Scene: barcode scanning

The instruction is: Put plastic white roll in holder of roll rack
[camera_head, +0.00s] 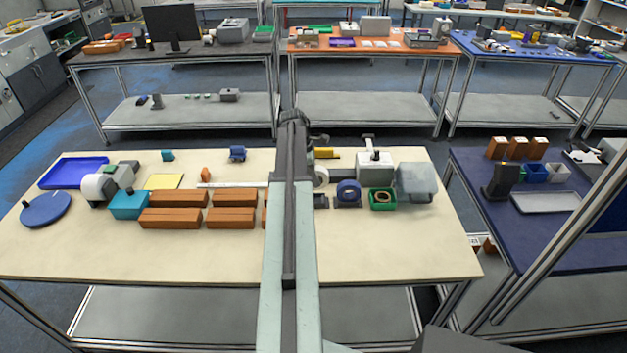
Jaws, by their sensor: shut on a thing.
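The plastic white roll (321,178) shows just right of my arm, its left part hidden by the arm. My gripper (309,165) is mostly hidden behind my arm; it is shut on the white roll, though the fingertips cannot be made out. The roll rack (347,203) has a dark base and carries a blue roll (348,192). A dark holder part (321,201) sits to its left, just below the white roll. I cannot tell whether the white roll touches the holder.
Brown boxes (230,217), a teal box (128,204) and a blue round plate (46,208) stand left. Right of the rack are a green bin (383,199) and a grey container (416,182). The front of the cream table (150,255) is clear.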

